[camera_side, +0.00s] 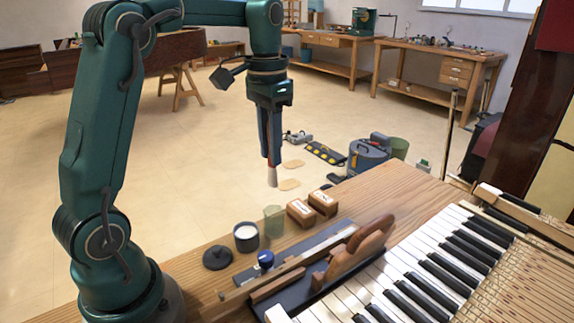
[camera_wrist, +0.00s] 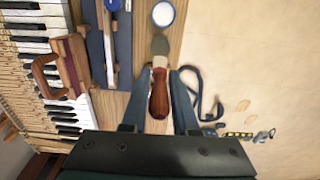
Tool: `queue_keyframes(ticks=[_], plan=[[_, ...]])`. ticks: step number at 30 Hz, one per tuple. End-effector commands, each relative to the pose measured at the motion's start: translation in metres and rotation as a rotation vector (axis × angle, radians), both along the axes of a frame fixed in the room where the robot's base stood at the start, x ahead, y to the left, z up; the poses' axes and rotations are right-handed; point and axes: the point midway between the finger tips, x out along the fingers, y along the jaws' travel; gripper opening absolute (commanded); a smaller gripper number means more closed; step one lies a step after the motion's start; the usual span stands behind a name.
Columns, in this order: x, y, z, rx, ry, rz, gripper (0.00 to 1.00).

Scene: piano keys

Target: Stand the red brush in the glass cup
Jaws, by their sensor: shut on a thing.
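The red brush (camera_side: 272,178) is held in my gripper (camera_side: 271,160) with its pale bristle end pointing down. In the wrist view the brush's red-brown handle (camera_wrist: 159,97) lies between my fingers, which are shut on it. The glass cup (camera_side: 274,219) is greenish and clear and stands upright near the bench's far edge, at the back left. The brush is in the air above the cup in the side picture, apart from it. I cannot make out the glass cup surely in the wrist view.
A dark jar with white contents (camera_side: 246,237) stands beside the cup, with a black lid (camera_side: 217,257) to its left. Two small wooden boxes (camera_side: 301,212) stand right of the cup. A dark tray (camera_side: 290,262) with tools and the piano keys (camera_side: 400,285) lie nearer.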

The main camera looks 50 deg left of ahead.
Motion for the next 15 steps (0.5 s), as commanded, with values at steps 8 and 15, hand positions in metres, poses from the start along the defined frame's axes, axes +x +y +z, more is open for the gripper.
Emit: queue_keyframes(ticks=[8, 15], plan=[[0.000, -0.001, -0.022, -0.002, 0.001, 0.000, 0.00], [0.000, -0.001, -0.041, -0.002, 0.001, 0.000, 0.00]])
